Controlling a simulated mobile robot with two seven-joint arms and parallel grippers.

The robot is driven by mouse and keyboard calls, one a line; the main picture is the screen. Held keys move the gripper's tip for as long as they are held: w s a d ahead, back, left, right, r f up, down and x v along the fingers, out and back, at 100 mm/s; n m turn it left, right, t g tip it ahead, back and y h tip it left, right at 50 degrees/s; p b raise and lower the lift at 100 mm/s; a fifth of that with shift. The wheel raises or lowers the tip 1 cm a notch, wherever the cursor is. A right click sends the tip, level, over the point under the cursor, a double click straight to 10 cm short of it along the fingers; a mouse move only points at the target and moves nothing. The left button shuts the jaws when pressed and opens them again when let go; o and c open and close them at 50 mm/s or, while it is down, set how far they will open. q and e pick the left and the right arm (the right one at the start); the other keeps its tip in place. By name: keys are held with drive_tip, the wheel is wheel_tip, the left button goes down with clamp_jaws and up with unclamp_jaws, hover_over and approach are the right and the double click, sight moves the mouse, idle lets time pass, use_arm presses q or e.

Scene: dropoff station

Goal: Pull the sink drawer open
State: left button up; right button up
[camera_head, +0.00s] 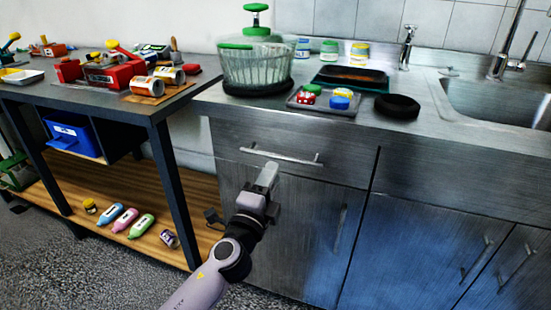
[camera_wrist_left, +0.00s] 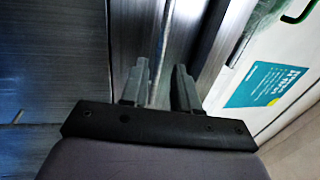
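The sink drawer (camera_head: 345,152) is a brushed-metal front under the counter, flush with the cabinet and shut. Its handle (camera_head: 280,157) is a pale horizontal bar. My left gripper (camera_head: 269,170) is just below the handle's middle in the head view, its fingers pointing up toward it. In the left wrist view the two fingers of the left gripper (camera_wrist_left: 161,72) stand apart with a gap between them, facing metal panels. My right gripper is not in view.
The sink counter (camera_head: 440,127) holds a green-lidded glass bowl (camera_head: 258,62), jars, a tray and a black ring. A dark-legged workbench (camera_head: 165,170) stands to the left, with bottles on its lower shelf. Cabinet doors (camera_head: 400,250) are below the counter. Floor shows at lower left.

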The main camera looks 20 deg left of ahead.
sight(281, 156)
use_arm(q)
drive_tip(key=shift+w+d+r, duration=0.1)
drive_tip(key=shift+w+r, duration=0.15)
drive_tip(key=shift+w, duration=0.85)
drive_tip(key=shift+w+r, duration=0.2)
drive_tip(key=shift+w, duration=0.9)
drive_tip(key=shift+w+d+r, duration=0.1)
drive_tip(key=shift+w+r, duration=0.15)
drive_tip(key=shift+w, duration=0.85)
clamp_jaws()
